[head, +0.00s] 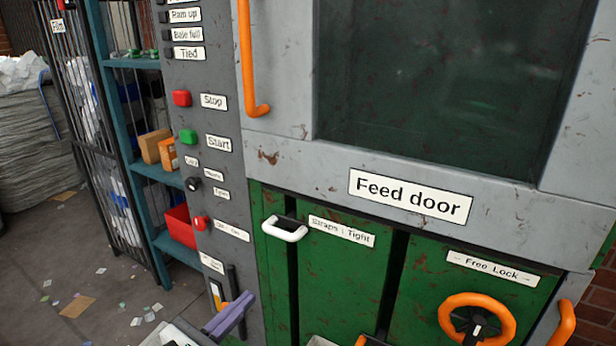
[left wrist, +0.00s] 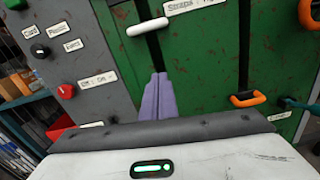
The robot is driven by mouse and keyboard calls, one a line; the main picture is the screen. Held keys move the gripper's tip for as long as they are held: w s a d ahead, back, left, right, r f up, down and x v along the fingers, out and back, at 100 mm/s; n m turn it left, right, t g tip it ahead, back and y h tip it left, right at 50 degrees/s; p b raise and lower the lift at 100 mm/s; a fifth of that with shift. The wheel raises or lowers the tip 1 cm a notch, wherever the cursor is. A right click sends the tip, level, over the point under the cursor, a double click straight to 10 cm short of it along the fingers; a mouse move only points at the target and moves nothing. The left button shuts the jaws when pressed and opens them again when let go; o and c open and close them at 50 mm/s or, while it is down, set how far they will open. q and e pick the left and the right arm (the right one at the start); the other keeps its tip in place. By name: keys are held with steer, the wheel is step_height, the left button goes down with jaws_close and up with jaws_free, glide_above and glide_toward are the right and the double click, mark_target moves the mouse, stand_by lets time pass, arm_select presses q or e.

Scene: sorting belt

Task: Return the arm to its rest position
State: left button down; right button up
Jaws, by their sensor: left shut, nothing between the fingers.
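My left gripper (head: 232,314) shows low in the head view, in front of the machine's grey control panel and the left edge of its green doors. Its purple fingers are closed together with nothing between them. In the left wrist view the same fingers (left wrist: 158,97) point at the green door, below the white handle. The fingers look apart from the machine, though the exact gap is hard to tell. My right gripper is in neither view.
The grey control panel (head: 216,62) has a red Stop button (head: 182,98) and a green Start button (head: 188,136). A white handle (head: 285,230) and an orange wheel (head: 477,318) stick out from the green doors. A teal shelf (head: 120,128) stands at left. Floor at left is littered.

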arm_select(q)
steer(key=s+f+m+g+y, duration=0.2)
steer(key=s+f+m, duration=0.8)
steer(key=m, duration=0.6)
steer(key=s+d+f+m+g+y, duration=0.1)
steer(key=s+f+m+g+y, duration=0.2)
steer(key=s+f+m, duration=0.7)
steer(key=s+m+g, duration=0.2)
steer(key=s+m, duration=0.3)
steer(key=shift+s+d+f+m+g, duration=0.2)
steer(key=shift+d+f+m+g, duration=0.1)
steer(key=shift+f+m, duration=0.1)
